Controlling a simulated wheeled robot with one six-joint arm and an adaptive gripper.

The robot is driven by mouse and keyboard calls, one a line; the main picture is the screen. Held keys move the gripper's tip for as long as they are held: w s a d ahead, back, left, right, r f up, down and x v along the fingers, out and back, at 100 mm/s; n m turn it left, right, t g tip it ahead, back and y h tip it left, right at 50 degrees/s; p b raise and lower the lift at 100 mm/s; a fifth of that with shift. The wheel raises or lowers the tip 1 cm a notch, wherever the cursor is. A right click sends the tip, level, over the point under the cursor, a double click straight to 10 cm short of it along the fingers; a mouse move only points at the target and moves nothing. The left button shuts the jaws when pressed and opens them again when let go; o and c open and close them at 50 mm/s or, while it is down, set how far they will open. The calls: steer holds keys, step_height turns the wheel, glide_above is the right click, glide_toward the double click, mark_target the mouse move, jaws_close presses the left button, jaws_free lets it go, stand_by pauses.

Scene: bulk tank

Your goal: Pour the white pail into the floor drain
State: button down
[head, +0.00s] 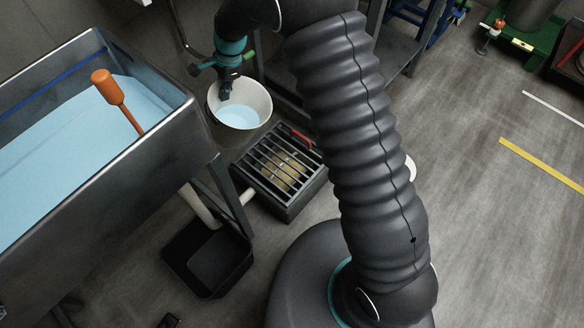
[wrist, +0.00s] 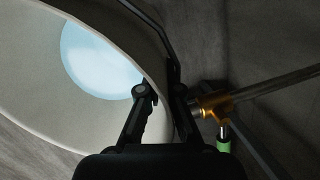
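The white pail (head: 262,92) stands roughly upright behind and left of the floor drain, with pale blue liquid in it. The floor drain (head: 289,209) is a dark box with a barred grate. My gripper (head: 225,92) is at the pail's left rim. In the wrist view the pail (wrist: 40,110) fills the left side, and my gripper (wrist: 160,92) has one finger inside its wall and one outside, closed on the rim. The pail's base is partly hidden, so I cannot tell whether it touches the floor.
A steel tank (head: 190,125) of pale blue liquid, with an orange-handled tool (head: 107,87), stands left. A black bin (head: 180,262) is below it. A red handle (head: 302,138) lies at the drain's back edge. A brass valve (wrist: 214,104) is close beside my gripper.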

mark_target(249, 120)
steer(key=d+y, duration=0.2)
steer(key=shift+s+d+r+y, duration=0.25)
steer(key=shift+d+r+y, duration=0.05)
steer(key=shift+d+y, duration=0.1)
steer(key=shift+s+d+r+t+y, duration=0.1)
steer(key=shift+d+r+t+y, duration=0.1)
steer(key=shift+d+y, duration=0.35)
steer(key=shift+s+d+r+t+y, duration=0.1)
steer(key=shift+d+r+y, duration=0.1)
steer(key=shift+d+y, duration=0.35)
steer(key=shift+y, duration=0.4)
steer(key=f, duration=0.8)
steer(key=shift+d+f, duration=0.1)
steer(key=shift+d, duration=0.25)
step_height(249, 120, down, 8)
steer(key=y+b, duration=0.1)
steer(key=b, duration=0.7)
steer(key=shift+d, duration=0.35)
steer(key=shift+s+d+y+b, duration=0.15)
steer(key=shift+d+y+b, duration=0.55)
steer(key=shift+b, duration=1.35)
